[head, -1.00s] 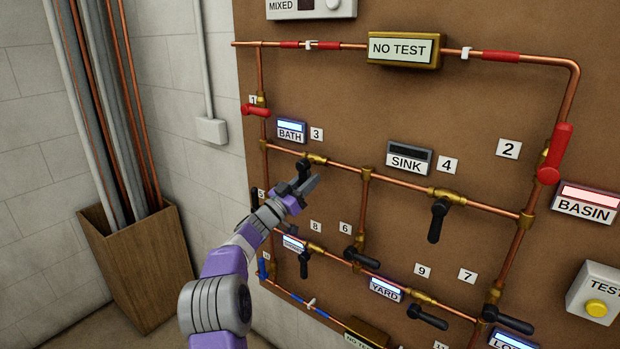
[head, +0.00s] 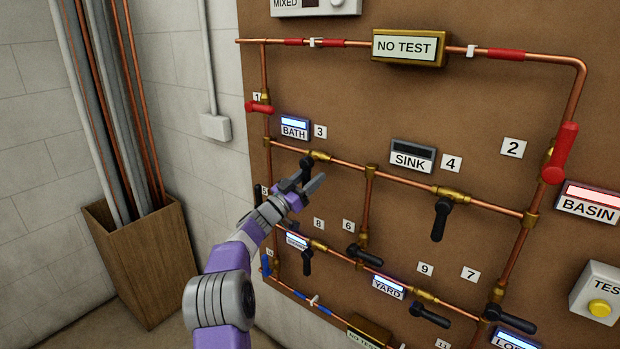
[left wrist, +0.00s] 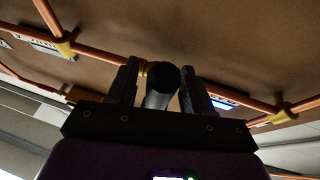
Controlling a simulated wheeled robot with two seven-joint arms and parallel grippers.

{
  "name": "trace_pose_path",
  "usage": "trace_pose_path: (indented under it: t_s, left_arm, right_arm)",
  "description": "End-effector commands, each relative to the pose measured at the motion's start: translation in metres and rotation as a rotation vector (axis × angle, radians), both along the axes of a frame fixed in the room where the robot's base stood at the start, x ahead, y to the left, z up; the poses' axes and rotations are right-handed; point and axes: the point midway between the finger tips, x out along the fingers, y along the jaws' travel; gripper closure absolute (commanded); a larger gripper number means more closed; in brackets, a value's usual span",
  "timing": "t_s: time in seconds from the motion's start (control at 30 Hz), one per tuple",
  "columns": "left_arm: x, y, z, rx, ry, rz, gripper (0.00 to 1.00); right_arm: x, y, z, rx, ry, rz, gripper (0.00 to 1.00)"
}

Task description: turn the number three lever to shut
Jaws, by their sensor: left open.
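The number three lever (head: 307,163) is black and sits on a brass valve in the upper middle pipe, below the BATH sign (head: 294,129) and its number 3 tag (head: 320,132). My left gripper (head: 306,181) is open at this lever. In the left wrist view, the round black end of the lever (left wrist: 165,78) stands between my two fingers, with the left gripper (left wrist: 160,82) on both sides of it. No clear grip on it shows. The gripper hides part of the handle in the head view, so I cannot tell its exact angle. My right gripper is not in view.
Other levers are near: a red one (head: 260,107) at upper left, a black one (head: 441,218) under SINK, and a black one (head: 307,262) below my gripper. Copper pipes cross the brown board (head: 480,110). A wooden bin (head: 145,270) stands left.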

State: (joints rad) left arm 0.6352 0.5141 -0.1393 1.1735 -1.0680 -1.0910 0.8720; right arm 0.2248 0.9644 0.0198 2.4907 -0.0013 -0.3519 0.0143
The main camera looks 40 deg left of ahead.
Motion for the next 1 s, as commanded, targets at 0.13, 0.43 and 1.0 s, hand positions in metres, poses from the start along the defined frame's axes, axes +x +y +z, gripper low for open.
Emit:
trace_pose_path:
  t_s: [0.13,0.43,1.0]
  left_arm:
    - [-0.007,0.001,-0.003,-0.002,0.001,0.0,0.49]
    - [-0.048,0.007,-0.019,-0.001,0.001,0.003,0.49]
    - [-0.07,0.009,-0.029,0.001,0.0,0.001,0.49]
  right_arm:
    - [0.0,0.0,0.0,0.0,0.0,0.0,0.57]
    - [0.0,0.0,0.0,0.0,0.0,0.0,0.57]
    - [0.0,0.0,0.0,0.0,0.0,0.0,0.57]
